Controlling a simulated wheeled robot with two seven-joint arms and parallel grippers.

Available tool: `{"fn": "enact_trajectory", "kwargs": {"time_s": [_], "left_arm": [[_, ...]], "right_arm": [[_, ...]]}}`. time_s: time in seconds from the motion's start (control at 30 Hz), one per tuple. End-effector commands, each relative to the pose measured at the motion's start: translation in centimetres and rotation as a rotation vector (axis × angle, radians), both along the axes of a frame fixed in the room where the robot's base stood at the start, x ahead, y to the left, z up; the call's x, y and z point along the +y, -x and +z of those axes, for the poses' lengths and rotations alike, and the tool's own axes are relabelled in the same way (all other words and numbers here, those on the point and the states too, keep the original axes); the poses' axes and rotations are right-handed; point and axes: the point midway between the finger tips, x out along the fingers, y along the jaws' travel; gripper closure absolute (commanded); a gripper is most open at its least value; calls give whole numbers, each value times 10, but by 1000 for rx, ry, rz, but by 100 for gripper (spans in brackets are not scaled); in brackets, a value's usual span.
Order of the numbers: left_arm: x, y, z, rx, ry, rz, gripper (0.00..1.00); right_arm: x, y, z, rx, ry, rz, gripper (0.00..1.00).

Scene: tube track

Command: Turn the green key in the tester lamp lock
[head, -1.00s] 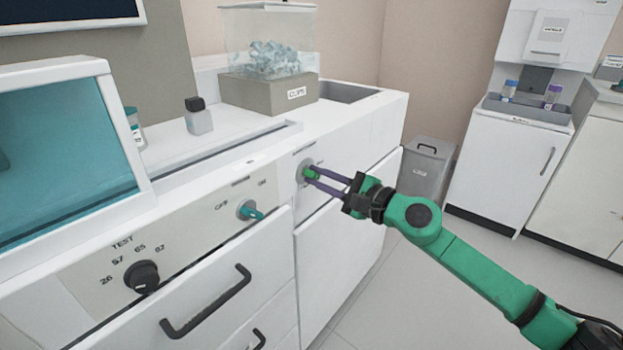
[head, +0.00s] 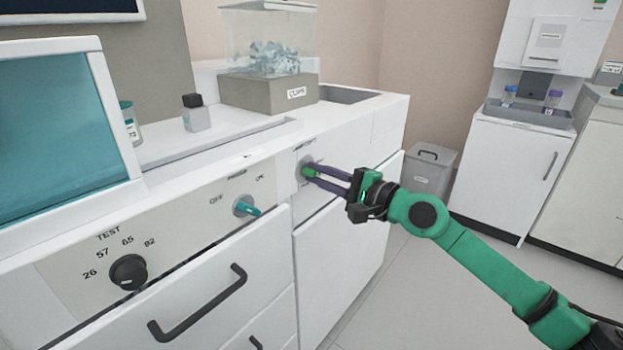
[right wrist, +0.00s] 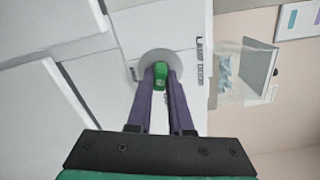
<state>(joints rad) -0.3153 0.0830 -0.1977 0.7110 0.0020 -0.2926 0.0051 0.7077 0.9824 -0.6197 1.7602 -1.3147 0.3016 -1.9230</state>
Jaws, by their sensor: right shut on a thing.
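The green key (head: 308,171) sits in the round grey lock plate (head: 301,163) on the front of the white counter. In the right wrist view the green key (right wrist: 160,73) stands in front of the pale lock disc (right wrist: 147,61). My right gripper (head: 312,174) has its two purple fingers shut on the key, one on either side. The fingers also show in the right wrist view (right wrist: 160,83). The fingers hide part of the key and lock. My left gripper is not in view.
A teal OFF/ON switch (head: 246,206) and a black TEST dial (head: 128,271) are on the panel to the left. A drawer handle (head: 198,305) juts out below. A clear box of clips (head: 270,45) stands on the counter.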

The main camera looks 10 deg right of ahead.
Motion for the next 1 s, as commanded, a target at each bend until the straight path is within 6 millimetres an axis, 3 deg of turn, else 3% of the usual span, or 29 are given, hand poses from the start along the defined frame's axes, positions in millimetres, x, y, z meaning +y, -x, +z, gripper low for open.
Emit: {"fn": "enact_trajectory", "kwargs": {"time_s": [0.2,0.57,0.87,0.9,0.97,1.0], "left_arm": [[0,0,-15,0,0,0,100],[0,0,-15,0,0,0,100],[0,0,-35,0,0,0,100],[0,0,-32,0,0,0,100],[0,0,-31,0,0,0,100],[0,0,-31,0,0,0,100]], "right_arm": [[0,0,-2,-60,71,0,100],[0,0,0,-73,88,-1,100],[0,0,-2,-146,173,-2,100],[0,0,0,-146,174,-1,70],[0,0,1,-143,173,-1,47],[0,0,1,-144,173,0,46]]}}
